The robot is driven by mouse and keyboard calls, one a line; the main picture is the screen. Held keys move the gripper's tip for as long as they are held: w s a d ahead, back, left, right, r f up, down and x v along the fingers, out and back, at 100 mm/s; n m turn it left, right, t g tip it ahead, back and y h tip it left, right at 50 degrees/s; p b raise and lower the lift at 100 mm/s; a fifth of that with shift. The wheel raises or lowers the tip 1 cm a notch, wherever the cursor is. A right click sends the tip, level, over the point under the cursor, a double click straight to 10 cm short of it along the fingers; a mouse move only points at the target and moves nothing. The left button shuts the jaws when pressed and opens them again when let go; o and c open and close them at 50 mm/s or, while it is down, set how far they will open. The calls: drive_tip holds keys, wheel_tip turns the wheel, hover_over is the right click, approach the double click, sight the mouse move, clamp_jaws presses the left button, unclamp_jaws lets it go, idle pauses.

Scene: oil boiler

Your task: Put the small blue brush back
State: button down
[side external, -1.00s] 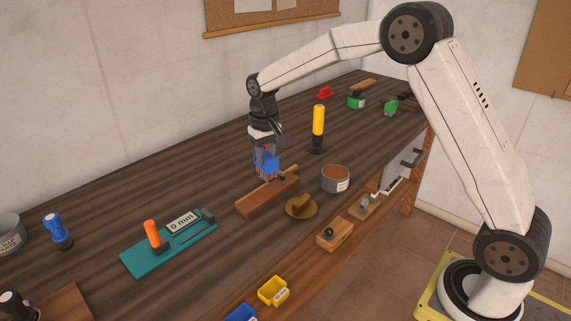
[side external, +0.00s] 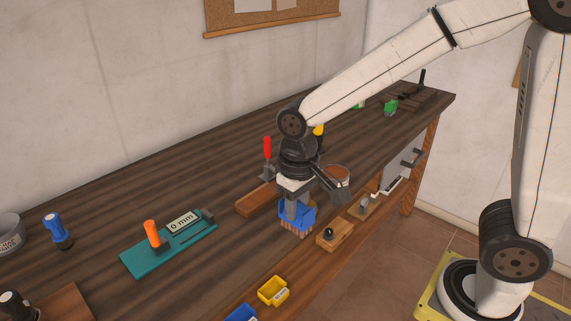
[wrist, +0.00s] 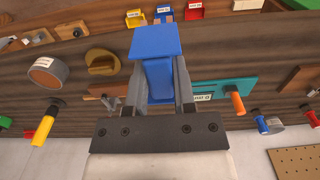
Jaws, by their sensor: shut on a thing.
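My gripper (side external: 294,200) is shut on the small blue brush (side external: 297,216), whose tan bristles point down. The brush is over the front part of the bench, left of a small wooden block with a dark round knob (side external: 334,236). I cannot tell whether the bristles touch the bench. In the wrist view, the brush's blue body (wrist: 155,45) sits between the two fingers of my gripper (wrist: 159,80).
A brown wooden block (side external: 257,199) and a red-handled tool (side external: 267,148) are behind the brush. A grey tin (side external: 340,174) is partly hidden by my wrist. Yellow (side external: 273,291) and blue (side external: 241,314) bins are at the front. A teal gauge board (side external: 140,261) lies left.

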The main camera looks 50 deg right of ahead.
drive_tip(key=shift+s+a, duration=0.15)
drive_tip(key=shift+s, duration=0.5)
drive_tip(key=shift+f, duration=0.1)
drive_tip(key=shift+w+a+f, duration=0.45)
drive_tip(key=shift+w+f, duration=1.1)
drive_tip(key=shift+w, duration=0.65)
drive_tip(key=shift+w+a+f, duration=0.4)
drive_tip(key=shift+w+f, duration=1.1)
drive_tip(key=shift+w, duration=0.7)
drive_tip(key=shift+w+a+f, duration=0.45)
drive_tip(key=shift+w+f, duration=1.1)
drive_tip(key=shift+w, duration=0.65)
drive_tip(key=shift+w+f, duration=0.15)
drive_tip(key=shift+f, duration=0.05)
drive_tip(key=shift+w+f, duration=0.15)
drive_tip(key=shift+f, duration=1.5)
